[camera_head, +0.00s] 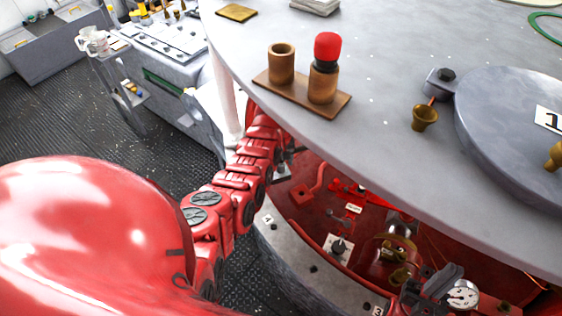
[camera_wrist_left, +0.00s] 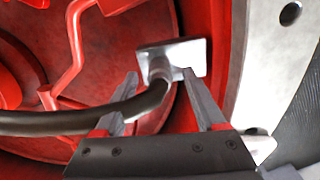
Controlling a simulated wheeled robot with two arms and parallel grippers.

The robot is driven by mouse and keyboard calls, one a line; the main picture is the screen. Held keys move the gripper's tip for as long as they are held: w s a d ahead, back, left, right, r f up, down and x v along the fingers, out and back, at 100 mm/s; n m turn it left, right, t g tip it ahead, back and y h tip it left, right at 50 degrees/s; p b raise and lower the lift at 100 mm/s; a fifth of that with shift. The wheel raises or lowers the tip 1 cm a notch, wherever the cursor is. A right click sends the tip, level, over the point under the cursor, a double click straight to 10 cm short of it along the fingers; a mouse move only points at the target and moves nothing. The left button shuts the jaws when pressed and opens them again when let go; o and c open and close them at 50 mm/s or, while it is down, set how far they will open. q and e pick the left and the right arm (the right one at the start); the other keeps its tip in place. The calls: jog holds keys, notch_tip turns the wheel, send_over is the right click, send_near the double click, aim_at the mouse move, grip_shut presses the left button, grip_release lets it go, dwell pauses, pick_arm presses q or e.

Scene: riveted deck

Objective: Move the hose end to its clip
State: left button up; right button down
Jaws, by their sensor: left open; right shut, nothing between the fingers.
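In the left wrist view a black hose (camera_wrist_left: 85,122) runs in from the left and curves up to a grey metal end piece (camera_wrist_left: 160,68) at a pale square plate (camera_wrist_left: 188,52). I cannot tell if this plate is the clip. My left gripper (camera_wrist_left: 163,88) is open, with one finger on each side of the hose end; contact is unclear. In the head view my left gripper is mostly hidden by the arm and the round table's edge, and I cannot make out the hose. My right gripper (camera_head: 437,284) is shut and empty, low at the right, beside a gauge.
The grey round table (camera_head: 385,80) overhangs the red recess (camera_head: 325,200). A wooden stand (camera_head: 260,77) with two cylinders, one red-topped, is on it. A curved grey rim (camera_head: 285,255) borders the recess.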

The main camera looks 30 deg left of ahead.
pick_arm(q)
notch_tip(320, 180, up, 5)
jog(key=shift+w+r+b, duration=0.15)
jog(key=shift+b, duration=0.9)
notch_tip(320, 180, up, 7)
jog(key=p, duration=0.3)
jog(key=shift+f+p, duration=0.2)
jog(key=shift+p, duration=0.15)
jog(key=shift+f, duration=0.15)
